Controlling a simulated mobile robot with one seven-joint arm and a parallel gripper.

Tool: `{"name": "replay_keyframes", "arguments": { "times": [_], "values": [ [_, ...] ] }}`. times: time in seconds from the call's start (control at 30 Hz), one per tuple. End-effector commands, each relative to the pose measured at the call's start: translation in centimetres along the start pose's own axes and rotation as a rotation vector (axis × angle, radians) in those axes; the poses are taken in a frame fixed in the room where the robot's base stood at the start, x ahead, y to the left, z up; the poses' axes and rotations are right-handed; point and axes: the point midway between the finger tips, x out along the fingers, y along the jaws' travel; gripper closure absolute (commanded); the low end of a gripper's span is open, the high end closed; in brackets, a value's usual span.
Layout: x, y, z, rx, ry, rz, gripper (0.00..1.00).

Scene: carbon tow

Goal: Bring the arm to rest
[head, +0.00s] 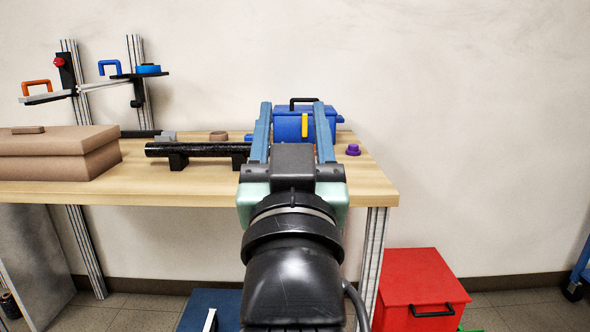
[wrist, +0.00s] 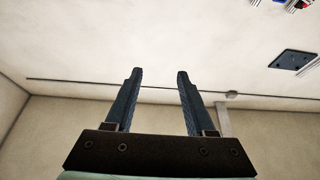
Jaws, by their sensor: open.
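My gripper (head: 292,106) is raised in the middle of the head view, in front of the workbench. Its two blue fingers point up and stand apart, with nothing between them in the wrist view (wrist: 157,75). In the head view the blue box (head: 290,125) shows behind the fingers, and they hide part of it. The wrist view faces bare wall and ceiling beyond the fingertips. My arm hides part of the bench's front edge.
The workbench (head: 200,192) carries a black tube (head: 200,149) on supports, a brown box (head: 60,155) at left and a purple knob (head: 353,150) at right. A red box (head: 420,280) stands on the floor at right. The wall area at right is clear.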

Motion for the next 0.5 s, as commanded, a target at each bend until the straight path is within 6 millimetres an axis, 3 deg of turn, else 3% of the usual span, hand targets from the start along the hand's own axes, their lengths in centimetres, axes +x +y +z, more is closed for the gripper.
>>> {"name": "replay_keyframes", "arguments": {
  "times": [0.03,0.2,0.23,0.3,0.5],
  "values": [
    [-1.3,0.1,-3.7,-0.001,0.094,0.002,0.45],
    [-7.0,0.2,-14.1,-0.006,0.392,0.009,0.45],
    [-7.0,0.2,-15.8,-0.006,0.413,0.009,0.45],
    [-5.3,0.2,-17.9,-0.006,0.394,0.009,0.45],
    [-2.8,0.2,-23.3,-0.005,0.391,0.008,0.45]
  ]
}}
